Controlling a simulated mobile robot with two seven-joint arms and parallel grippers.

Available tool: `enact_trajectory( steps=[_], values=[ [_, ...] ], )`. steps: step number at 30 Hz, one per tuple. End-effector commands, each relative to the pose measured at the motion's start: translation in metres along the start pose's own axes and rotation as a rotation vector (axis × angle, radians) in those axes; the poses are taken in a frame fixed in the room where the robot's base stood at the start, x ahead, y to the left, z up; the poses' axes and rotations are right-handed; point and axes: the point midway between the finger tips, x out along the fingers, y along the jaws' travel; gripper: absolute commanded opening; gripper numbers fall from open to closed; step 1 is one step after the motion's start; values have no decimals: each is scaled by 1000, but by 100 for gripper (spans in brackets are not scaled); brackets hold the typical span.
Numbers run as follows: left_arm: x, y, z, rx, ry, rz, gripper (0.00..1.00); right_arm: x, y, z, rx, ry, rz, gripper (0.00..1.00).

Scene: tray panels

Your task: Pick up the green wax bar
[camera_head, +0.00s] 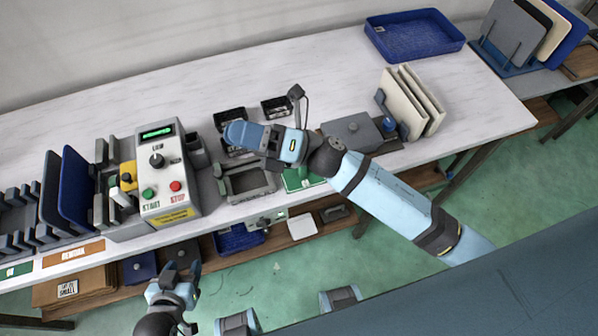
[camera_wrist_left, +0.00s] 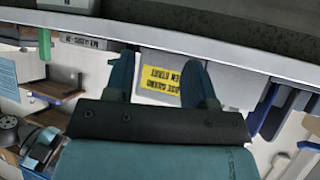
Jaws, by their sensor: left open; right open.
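I cannot make out a green wax bar for certain. In the head view a green piece (camera_head: 303,179) lies at the table's front edge, partly covered by my right arm; I cannot tell what it is. My right gripper (camera_head: 236,147) is over the middle of the table, with its fingers mostly hidden under the wrist. My left gripper (camera_head: 188,274) is in front of the table, below the control box. In the left wrist view its two fingers (camera_wrist_left: 160,80) are spread, with nothing between them.
The control box (camera_head: 163,178) with START and STOP buttons stands at the front edge. Left of it is a rack with blue panels (camera_head: 76,188). A blue tray (camera_head: 414,36) lies at the back right; cream boards (camera_head: 405,102) stand nearer. The table's back left is clear.

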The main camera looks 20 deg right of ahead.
Motion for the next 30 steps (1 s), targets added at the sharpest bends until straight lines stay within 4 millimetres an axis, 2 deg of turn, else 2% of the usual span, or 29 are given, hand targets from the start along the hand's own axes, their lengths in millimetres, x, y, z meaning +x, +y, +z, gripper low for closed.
enact_trajectory(
  steps=[1, 3, 5, 7, 10, 13, 15, 18, 22, 26, 30],
  values=[
    [9, 0, 10, -2, 2, 1, 50, 8, 1, -13, -189, 151, 64, 51],
    [15, -1, 16, -5, 2, 2, 50, 14, 4, -34, -457, 368, 163, 51],
    [19, -1, 22, -9, 0, 2, 50, 10, 0, -50, -676, 555, 252, 51],
    [24, 0, 30, -14, -5, 3, 50, -1, -12, -64, -916, 782, 362, 51],
    [31, 0, 39, -22, -9, 4, 50, -30, -39, -68, -1216, 1120, 525, 51],
    [37, 0, 45, -31, -6, 5, 50, -63, -68, -51, -1437, 1465, 682, 51],
    [41, 0, 50, -36, -7, 6, 50, -85, -84, -29, -1533, 1692, 778, 51],
    [46, 1, 57, -43, -15, 7, 50, -110, -97, 5, -1593, 1970, 884, 51],
    [49, 2, 62, -48, -20, 8, 50, -129, -102, 39, -1593, 2211, 964, 51],
    [49, 1, 62, -49, -19, 8, 50, -138, -105, 52, -1577, 2308, 994, 51],
    [48, 1, 60, -46, -18, 8, 50, -149, -121, 42, -1569, 2319, 1001, 51]
  ],
)
